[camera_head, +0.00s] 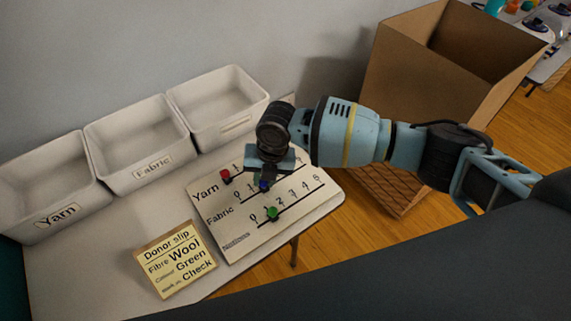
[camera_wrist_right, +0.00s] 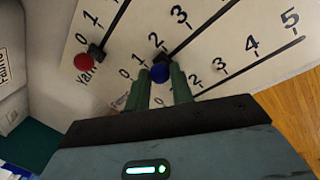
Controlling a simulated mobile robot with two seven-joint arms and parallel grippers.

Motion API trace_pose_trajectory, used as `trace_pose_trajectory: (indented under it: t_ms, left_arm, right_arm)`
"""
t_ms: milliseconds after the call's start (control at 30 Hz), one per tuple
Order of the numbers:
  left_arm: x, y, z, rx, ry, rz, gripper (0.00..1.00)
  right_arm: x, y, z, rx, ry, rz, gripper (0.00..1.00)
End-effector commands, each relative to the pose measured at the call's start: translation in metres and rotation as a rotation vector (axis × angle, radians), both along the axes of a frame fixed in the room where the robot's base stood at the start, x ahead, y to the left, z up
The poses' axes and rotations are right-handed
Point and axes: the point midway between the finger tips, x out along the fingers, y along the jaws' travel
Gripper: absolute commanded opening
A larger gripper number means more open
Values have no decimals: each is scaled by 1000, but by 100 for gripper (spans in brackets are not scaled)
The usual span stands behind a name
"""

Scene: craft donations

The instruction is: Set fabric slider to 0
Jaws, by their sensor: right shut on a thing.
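The slider board (camera_head: 235,240) lies on the white table with rows lettered Yarn, Fabric and a third, small label. The fabric slider's blue knob (camera_wrist_right: 160,73) stands between my right gripper's two green fingers (camera_wrist_right: 163,92). In the head view my right gripper (camera_head: 264,180) points down onto the board and partly covers the blue knob (camera_head: 264,187) and numbers. The blue knob is near the 1 or between 1 and 2; its exact mark is hard to tell. My left gripper is out of view.
The red yarn knob (camera_head: 225,176) is near its row's 0. The green knob (camera_head: 271,214) is near its row's 1. A donor slip (camera_head: 175,260) reads Wool, Green, Check. Three white bins (camera_head: 150,171) line the wall. A cardboard box (camera_head: 420,80) stands to the right.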

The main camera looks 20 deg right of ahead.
Motion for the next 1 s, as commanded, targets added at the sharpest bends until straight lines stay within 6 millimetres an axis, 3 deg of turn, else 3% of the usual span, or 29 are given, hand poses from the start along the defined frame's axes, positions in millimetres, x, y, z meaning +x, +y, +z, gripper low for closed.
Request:
trace_pose_trajectory:
  t_ms: [100,300,800,833,1000]
  left_arm:
    - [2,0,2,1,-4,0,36]
    - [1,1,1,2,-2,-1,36]
    - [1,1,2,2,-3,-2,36]
    - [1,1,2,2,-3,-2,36]
    - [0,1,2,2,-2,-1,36]
  right_arm:
    - [-10,29,1,3,1,5,0]
    - [-20,56,1,1,1,1,0]
    - [-25,69,1,5,1,4,0]
    - [-25,69,1,5,1,4,24]
    - [-25,68,0,4,2,3,44]
